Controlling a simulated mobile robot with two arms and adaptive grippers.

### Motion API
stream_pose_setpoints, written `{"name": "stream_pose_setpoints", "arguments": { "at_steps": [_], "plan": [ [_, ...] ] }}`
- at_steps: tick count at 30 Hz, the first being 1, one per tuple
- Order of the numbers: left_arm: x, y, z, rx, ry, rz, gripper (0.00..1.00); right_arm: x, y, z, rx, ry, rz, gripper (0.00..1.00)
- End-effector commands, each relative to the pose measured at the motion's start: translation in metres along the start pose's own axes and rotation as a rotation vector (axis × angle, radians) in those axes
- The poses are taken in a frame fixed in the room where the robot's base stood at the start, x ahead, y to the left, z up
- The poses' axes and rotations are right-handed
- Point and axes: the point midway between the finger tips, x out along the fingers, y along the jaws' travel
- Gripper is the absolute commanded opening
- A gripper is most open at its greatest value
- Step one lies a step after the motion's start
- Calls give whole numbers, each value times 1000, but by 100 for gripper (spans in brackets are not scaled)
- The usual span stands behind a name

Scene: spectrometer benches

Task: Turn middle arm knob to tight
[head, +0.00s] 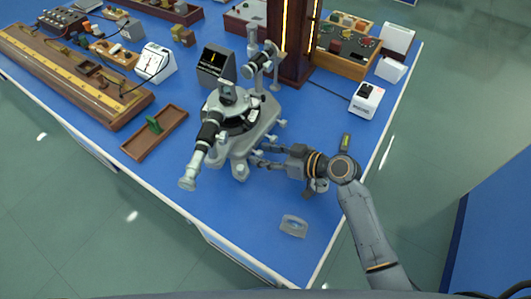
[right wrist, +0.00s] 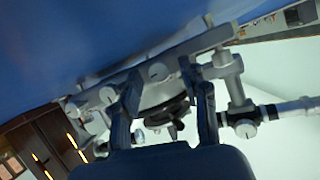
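The grey spectrometer (head: 236,112) stands near the middle of the blue bench, its telescope (head: 205,140) slanting toward the near edge. My right gripper (head: 258,156) reaches in from the right, its fingers close to the spectrometer's base. In the right wrist view, my right gripper (right wrist: 160,70) has its two fingers apart. A small pale knob (right wrist: 158,72) shows between the fingertips; I cannot tell whether they touch it. Other knobs, one at the left (right wrist: 107,95) and one at the right (right wrist: 245,128), lie outside the fingers. I cannot tell which is the middle arm knob. My left gripper is not in view.
A wooden tray (head: 136,148) with a green piece lies left of the spectrometer. A dark display box (head: 215,66) and a lit wooden housing (head: 291,72) stand behind. A white switch box (head: 367,100) is at the right. A small grey bracket (head: 293,226) lies in front, with clear bench around it.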

Motion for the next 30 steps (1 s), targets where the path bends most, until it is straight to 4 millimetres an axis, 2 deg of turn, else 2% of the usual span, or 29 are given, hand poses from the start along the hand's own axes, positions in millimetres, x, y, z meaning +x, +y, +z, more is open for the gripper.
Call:
{"name": "stream_pose_setpoints", "arguments": {
  "at_steps": [1, 6, 10, 17, 24, 25, 27, 30],
  "plan": [
    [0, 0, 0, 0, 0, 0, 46, 0, 0, 0, 0, 0, 0, 32],
    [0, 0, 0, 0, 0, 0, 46, 0, 0, 0, 1, 0, 0, 0],
    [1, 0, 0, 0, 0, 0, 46, 0, 0, 1, 6, 0, -3, 0],
    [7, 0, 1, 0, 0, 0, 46, 0, 2, 1, 122, -1, -53, 0],
    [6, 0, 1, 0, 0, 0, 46, 0, 1, 0, 127, 0, -53, 0],
    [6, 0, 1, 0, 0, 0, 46, 0, 1, 0, 127, 0, -53, 28],
    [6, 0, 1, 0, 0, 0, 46, 0, 1, 0, 126, 0, -53, 42],
    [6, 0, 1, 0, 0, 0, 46, 0, 1, 0, 126, 0, -53, 45]
  ]
}}
